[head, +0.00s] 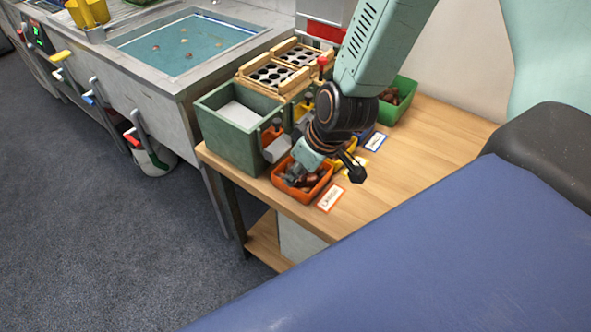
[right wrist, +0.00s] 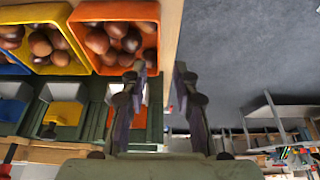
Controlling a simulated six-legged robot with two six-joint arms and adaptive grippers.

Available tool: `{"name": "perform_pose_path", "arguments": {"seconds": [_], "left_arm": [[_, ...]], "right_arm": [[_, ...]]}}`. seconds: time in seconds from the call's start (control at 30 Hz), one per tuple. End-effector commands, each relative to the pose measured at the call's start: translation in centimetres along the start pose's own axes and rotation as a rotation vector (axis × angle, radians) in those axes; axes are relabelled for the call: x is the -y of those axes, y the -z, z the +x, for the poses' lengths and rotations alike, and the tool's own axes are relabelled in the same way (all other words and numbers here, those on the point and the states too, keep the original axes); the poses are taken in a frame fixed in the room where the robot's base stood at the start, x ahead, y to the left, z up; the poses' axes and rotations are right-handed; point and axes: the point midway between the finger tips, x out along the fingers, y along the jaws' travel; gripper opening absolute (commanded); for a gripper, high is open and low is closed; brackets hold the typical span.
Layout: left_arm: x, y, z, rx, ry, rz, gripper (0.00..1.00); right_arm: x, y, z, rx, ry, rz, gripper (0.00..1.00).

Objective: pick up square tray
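An orange square tray (head: 323,181) of brown chestnuts sits on the wooden table, by the card reading LARGE. In the right wrist view the orange tray (right wrist: 110,70) is at the top, beside a yellow tray (right wrist: 62,69) and part of a blue tray (right wrist: 13,69), both with chestnuts. My right gripper (head: 353,167) is low over the orange tray and partly hides it. In the right wrist view my right gripper (right wrist: 161,75) has its fingers apart, with the tray's side edge appearing between them. I cannot tell if they touch it. My left gripper is out of view.
A green hopper box (head: 226,139) stands left of the trays, with wooden hole boards (head: 270,76) behind. A green tray (head: 397,101) of chestnuts is at the back. The wooden table (head: 436,140) is clear on the right. A water basin (head: 186,45) is at upper left.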

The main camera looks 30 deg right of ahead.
Motion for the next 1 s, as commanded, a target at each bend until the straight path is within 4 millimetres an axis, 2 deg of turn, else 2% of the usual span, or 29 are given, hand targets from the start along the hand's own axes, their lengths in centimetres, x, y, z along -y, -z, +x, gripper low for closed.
{"name": "perform_pose_path", "arguments": {"seconds": [0.33,0.57,1.0], "left_arm": [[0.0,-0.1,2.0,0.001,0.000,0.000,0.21],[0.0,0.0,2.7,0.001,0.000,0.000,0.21],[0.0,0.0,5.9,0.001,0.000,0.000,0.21]], "right_arm": [[0.2,-0.7,1.9,0.000,0.000,0.001,0.29],[0.2,-0.7,2.7,0.000,0.001,0.001,0.29],[0.1,-0.4,7.2,0.001,-0.001,0.000,0.29]]}}
